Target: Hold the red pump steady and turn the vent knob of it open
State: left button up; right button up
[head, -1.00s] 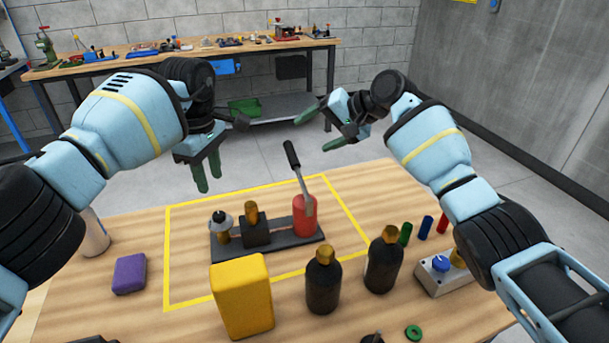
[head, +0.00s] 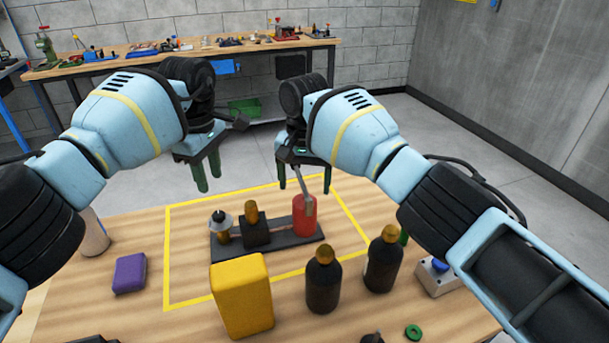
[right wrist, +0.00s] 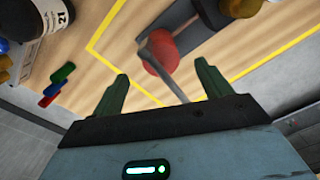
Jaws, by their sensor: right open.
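The red pump (head: 304,217) is an upright red cylinder with a grey lever (head: 307,184) slanting up from it. It stands on the right end of a dark base plate (head: 285,244). A brass-topped dark block (head: 256,231) and a fitting with a grey round top (head: 221,221) stand on the same plate; I cannot tell which part is the vent knob. My right gripper (head: 304,180) is open above the pump, its fingers either side of the lever. The right wrist view shows the lever (right wrist: 166,77) between the fingers. My left gripper (head: 208,180) is open and empty, above and behind the plate's left end.
A yellow block (head: 241,296) and two dark bottles (head: 322,285) stand in front of the plate. A purple block (head: 130,273) lies left, and a grey box with a blue knob (head: 437,271) right.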

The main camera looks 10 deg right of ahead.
jog(key=shift+f, duration=3.35)
